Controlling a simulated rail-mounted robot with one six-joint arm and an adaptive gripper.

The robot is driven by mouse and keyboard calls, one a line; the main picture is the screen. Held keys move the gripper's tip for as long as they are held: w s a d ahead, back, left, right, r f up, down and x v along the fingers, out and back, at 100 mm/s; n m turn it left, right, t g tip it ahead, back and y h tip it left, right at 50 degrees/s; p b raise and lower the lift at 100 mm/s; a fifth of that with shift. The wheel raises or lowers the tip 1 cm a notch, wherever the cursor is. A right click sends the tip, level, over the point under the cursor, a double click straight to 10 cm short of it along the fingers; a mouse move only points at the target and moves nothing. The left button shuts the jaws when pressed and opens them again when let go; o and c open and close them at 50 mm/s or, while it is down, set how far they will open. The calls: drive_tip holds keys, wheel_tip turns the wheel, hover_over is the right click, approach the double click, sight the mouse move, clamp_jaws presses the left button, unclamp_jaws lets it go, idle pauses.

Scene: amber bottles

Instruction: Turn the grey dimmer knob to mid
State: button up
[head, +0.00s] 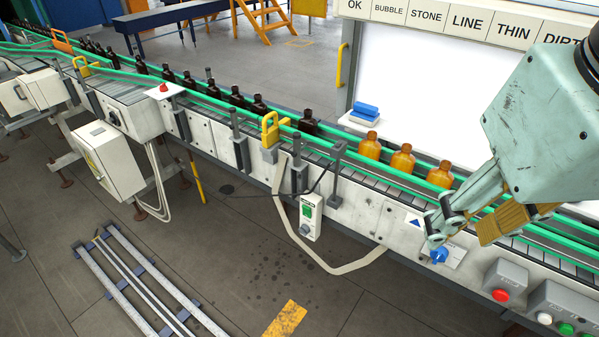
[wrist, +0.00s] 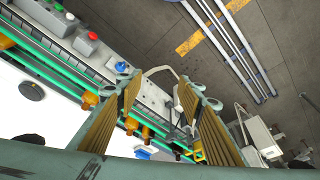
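A small grey knob (head: 304,229) sits low on the pale control box with a green button (head: 307,210), which hangs on the conveyor's near side in the head view. Its pointer setting is too small to read. My gripper (wrist: 167,88) is open and empty in the wrist view, with its two ribbed tan finger pads wide apart. In the head view my gripper (head: 447,224) is at the right, well away from the grey knob, and overlaps the conveyor edge just above a blue knob (head: 438,255). The blue knob also shows in the wrist view (wrist: 122,67), beside one fingertip.
Amber bottles (head: 402,160) stand on the green-railed conveyor, with dark bottles (head: 237,98) farther left. A red button box (head: 502,287) is right of the blue knob. A yellow clamp (head: 270,130) and a loose strap (head: 340,268) are near the hanging box.

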drive_tip(key=shift+w+d+f+n+g+h, duration=1.3)
drive_tip(key=shift+w+d+f+g+h, duration=1.4)
drive_tip(key=shift+w+f, duration=2.2)
drive_tip(key=w+a+f+n+h, duration=0.2)
drive_tip(key=w+a+f+h, duration=0.15)
drive_tip(key=w, duration=0.25)
drive_tip(key=w+a+f+n+h, duration=0.2)
drive_tip(key=w+a+f+h, duration=0.15)
drive_tip(key=w, duration=0.35)
drive_tip(key=w+a+f+n+t+h, duration=0.1)
drive_tip(key=w+a+f+n+t, duration=0.45)
drive_tip(key=a+f, duration=0.5)
drive_tip(key=w+a+f+n+t+h, duration=0.1)
drive_tip(key=w+a+f+n+t, duration=0.5)
drive_tip(key=f, duration=0.8)
drive_tip(key=n+t+y, duration=0.4)
drive_tip(key=n+t, duration=0.1)
approach(302, 233)
drive_tip(key=v, duration=0.4)
drive_tip(key=shift+a+p, duration=0.25)
drive_tip(key=shift+p, duration=0.1)
drive_tip(key=shift+w+d, duration=0.1)
drive_tip(key=shift+w, duration=0.05)
drive_tip(key=shift+b+x, duration=0.3)
drive_tip(key=shift+x, duration=6.45)
